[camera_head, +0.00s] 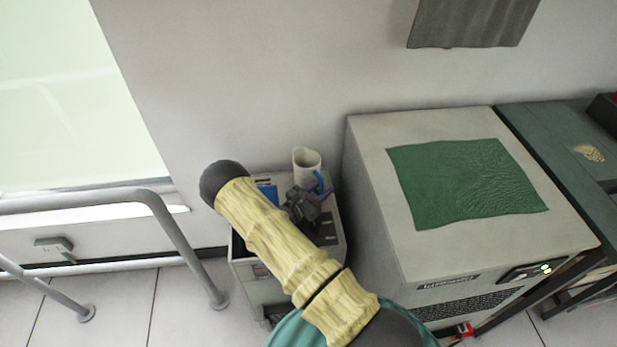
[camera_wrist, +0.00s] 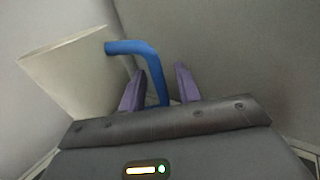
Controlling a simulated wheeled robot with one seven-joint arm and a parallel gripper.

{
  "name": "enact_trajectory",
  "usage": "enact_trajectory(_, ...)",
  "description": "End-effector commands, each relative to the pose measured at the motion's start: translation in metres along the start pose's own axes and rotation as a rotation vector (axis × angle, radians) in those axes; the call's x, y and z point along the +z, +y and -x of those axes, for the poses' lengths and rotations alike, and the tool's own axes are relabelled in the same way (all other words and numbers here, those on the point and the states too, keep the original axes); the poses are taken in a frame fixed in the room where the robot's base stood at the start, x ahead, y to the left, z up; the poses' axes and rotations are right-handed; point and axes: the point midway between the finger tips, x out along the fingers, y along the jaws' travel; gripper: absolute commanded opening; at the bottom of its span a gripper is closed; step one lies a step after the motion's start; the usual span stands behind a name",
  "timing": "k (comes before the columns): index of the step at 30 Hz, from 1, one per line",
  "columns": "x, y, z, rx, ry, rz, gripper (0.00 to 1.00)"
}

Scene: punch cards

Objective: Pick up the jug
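The jug (camera_head: 306,160) is cream-white with a blue handle. It stands at the back of a small pale cabinet against the wall. In the wrist view the jug (camera_wrist: 75,72) fills the left side, with its blue handle (camera_wrist: 148,60) reaching to the right. My gripper (camera_wrist: 158,84) has two purple fingers standing apart. The lower part of the handle shows between them, with a visible gap to the right finger. I cannot tell whether the left finger touches the handle. In the head view my gripper (camera_head: 321,190) is beside the jug, partly hidden by my wrist.
The pale cabinet (camera_head: 335,243) also carries a blue item (camera_head: 267,192), largely hidden by my arm. A large beige machine (camera_head: 365,150) with a green cloth (camera_head: 465,185) stands close on the right. A grey rail (camera_head: 170,225) is on the left. The wall is close behind.

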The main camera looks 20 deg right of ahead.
Motion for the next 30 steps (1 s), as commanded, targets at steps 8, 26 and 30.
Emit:
enact_trajectory(8,-0.0003,0.0001,0.0005,0.0,0.0,0.0,0.33)
enact_trajectory(26,-0.0002,0.0003,0.0008,0.001,0.0,0.0,0.0)
enact_trajectory(30,-0.0002,0.0004,0.0008,0.001,0.0,0.0,0.0)
